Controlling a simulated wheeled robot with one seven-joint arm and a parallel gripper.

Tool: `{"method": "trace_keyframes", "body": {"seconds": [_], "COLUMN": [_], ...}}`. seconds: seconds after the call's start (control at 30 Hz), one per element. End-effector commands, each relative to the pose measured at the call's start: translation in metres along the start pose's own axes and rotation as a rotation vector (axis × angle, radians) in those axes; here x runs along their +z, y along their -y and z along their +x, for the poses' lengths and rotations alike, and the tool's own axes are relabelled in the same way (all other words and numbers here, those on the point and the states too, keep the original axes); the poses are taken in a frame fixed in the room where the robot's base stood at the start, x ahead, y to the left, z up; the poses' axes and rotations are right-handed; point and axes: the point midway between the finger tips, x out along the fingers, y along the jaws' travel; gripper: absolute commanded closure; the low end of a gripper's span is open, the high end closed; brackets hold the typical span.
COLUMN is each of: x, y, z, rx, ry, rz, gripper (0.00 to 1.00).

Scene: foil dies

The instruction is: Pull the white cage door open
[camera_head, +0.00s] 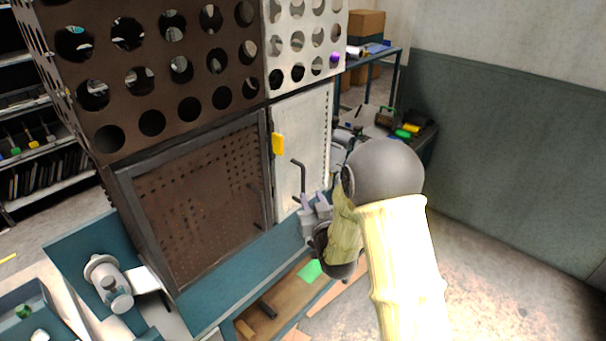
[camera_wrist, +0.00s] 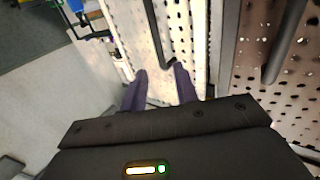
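The white cage door (camera_head: 313,120) is a narrow pale panel right of the brown mesh door, and it looks shut in its frame. Its dark bar handle (camera_head: 302,178) stands upright on the lower part. In the wrist view the white door (camera_wrist: 188,35) fills the middle, and its handle (camera_wrist: 155,35) runs down toward my fingers. My gripper (camera_head: 314,203) is just right of the handle's lower end. In the wrist view my gripper (camera_wrist: 161,74) has its two fingers apart, with the handle's lower end near the gap between the tips. I cannot tell whether they touch.
A brown mesh door (camera_head: 200,195) adjoins on the left; its dark handle (camera_wrist: 287,40) shows in the wrist view. A yellow tag (camera_head: 278,144) is on the frame between the doors. A teal bench ledge (camera_head: 235,278) runs below. Open floor (camera_head: 500,270) lies right.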

Motion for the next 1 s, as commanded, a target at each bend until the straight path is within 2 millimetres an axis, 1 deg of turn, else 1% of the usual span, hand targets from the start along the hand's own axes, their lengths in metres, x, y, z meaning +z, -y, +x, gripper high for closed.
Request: {"method": "trace_keyframes", "body": {"seconds": [0.03,0.2,0.6,0.77,1.0], "x": [-0.002,-0.002,-0.001,0.0,0.001], "y": [0.0,0.0,0.0,0.0,0.001], "z": [0.009,0.034,0.089,0.101,0.104], "rx": [0.0,0.0,0.001,0.001,-0.001], "ry": [0.0,0.0,0.0,0.0,0.001], "rz": [0.0,0.0,0.0,0.0,0.0], "gripper": [0.7,0.7,0.7,0.7,0.7]}}
